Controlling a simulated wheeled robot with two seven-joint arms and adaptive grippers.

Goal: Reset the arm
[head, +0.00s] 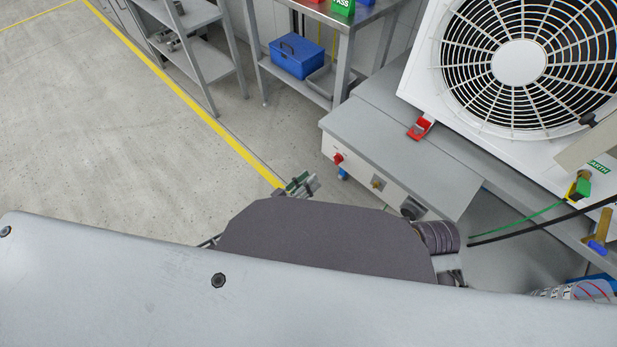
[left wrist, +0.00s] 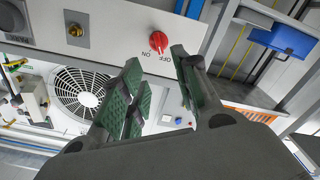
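My left gripper (head: 298,187) shows small in the head view, just beyond my grey body parts and left of the control box (head: 400,155). In the left wrist view the gripper (left wrist: 157,88) has its two green-padded fingers apart, with nothing held between them. A red rotary knob (left wrist: 158,41) with ON and OFF lettering sits on the panel beyond the fingertips, apart from them as far as I can tell. The knob also shows in the head view (head: 338,158), to the right of the gripper. My right gripper is not in view.
A fan unit (head: 518,63) and a red clip-like part (head: 419,127) stand at the right. Green and black cables (head: 520,222) run to the bench there. A shelf with a blue toolbox (head: 297,56) stands behind. The floor (head: 110,120) at left is clear.

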